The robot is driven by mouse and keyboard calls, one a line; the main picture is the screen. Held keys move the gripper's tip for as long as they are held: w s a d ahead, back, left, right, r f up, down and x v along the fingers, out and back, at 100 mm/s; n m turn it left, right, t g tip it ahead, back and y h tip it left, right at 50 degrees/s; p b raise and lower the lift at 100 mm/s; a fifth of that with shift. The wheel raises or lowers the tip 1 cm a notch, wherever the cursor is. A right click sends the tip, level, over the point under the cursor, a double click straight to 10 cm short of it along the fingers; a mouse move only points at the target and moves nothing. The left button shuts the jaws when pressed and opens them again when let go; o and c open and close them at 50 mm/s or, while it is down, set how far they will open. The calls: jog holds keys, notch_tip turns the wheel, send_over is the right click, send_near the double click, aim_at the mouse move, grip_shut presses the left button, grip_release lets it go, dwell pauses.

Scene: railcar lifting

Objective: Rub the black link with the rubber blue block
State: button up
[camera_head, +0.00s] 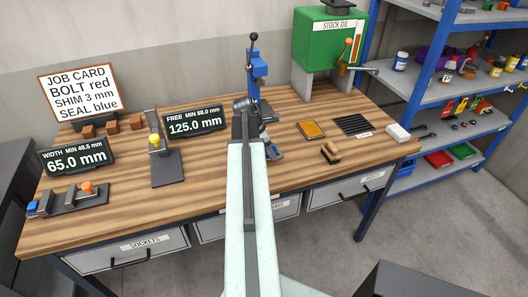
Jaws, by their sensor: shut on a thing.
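My arm reaches up the middle of the picture over the bench. My gripper (244,108) is at its far end, in front of a blue upright tool with a black lever (257,72). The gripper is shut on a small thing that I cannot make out. A small blue-grey piece (275,152) shows just right of the arm, low on the bench; I cannot tell whether it is the rubber block. I cannot pick out the black link for sure; the arm hides part of the bench there.
The wooden bench (205,198) holds two gauges with displays at left, reading 65.0 mm (77,158) and 125.0 mm (194,122).

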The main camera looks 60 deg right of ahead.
aim_at(282, 153)
jog(key=shift+s+d, duration=1.35)
jog(key=shift+s, duration=0.2)
notch_tip(282, 153, up, 6)
jog(key=p, duration=0.6)
notch_tip(282, 153, up, 3)
jog(key=p, duration=0.3)
